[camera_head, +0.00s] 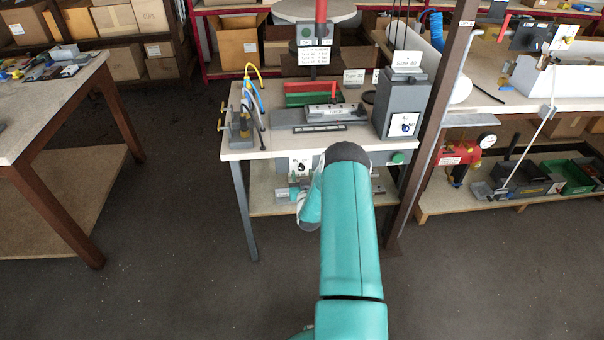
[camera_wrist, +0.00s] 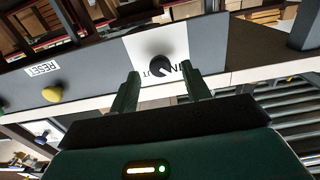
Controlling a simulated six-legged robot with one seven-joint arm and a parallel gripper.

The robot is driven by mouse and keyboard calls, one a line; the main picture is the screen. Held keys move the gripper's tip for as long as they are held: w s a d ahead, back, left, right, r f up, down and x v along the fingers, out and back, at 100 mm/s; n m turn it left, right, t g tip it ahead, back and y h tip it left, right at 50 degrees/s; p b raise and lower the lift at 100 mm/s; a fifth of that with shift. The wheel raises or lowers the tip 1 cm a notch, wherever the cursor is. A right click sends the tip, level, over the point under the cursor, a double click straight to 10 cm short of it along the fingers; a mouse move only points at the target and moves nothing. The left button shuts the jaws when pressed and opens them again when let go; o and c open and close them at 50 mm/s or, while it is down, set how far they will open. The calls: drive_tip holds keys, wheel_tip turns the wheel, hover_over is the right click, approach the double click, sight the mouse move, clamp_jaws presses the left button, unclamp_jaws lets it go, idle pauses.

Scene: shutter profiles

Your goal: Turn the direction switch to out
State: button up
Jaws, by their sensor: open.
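The direction switch is a round black knob (camera_wrist: 160,66) on a white plate (camera_wrist: 150,42) in the wrist view. Lettering reading like IN shows on one side of the knob, and part of another word on the other side. Which way the knob points is hard to tell. In the head view the white plate (camera_head: 300,163) is on the table's front panel, just left of my arm. My gripper (camera_wrist: 161,72) is open, its two fingers on either side of the knob in the picture. Contact is not visible. In the head view the gripper is mostly hidden by my arm.
A yellow button (camera_wrist: 52,94) beside a RESET label (camera_wrist: 42,68) is on the same grey panel. A green button (camera_head: 398,158) is at the panel's right end. The table top (camera_head: 240,150) holds fixtures and a grey box (camera_head: 403,105). A brown post (camera_head: 430,130) stands right.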

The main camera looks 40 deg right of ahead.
drive_tip(key=shift+x, duration=0.9)
drive_tip(key=c, duration=1)
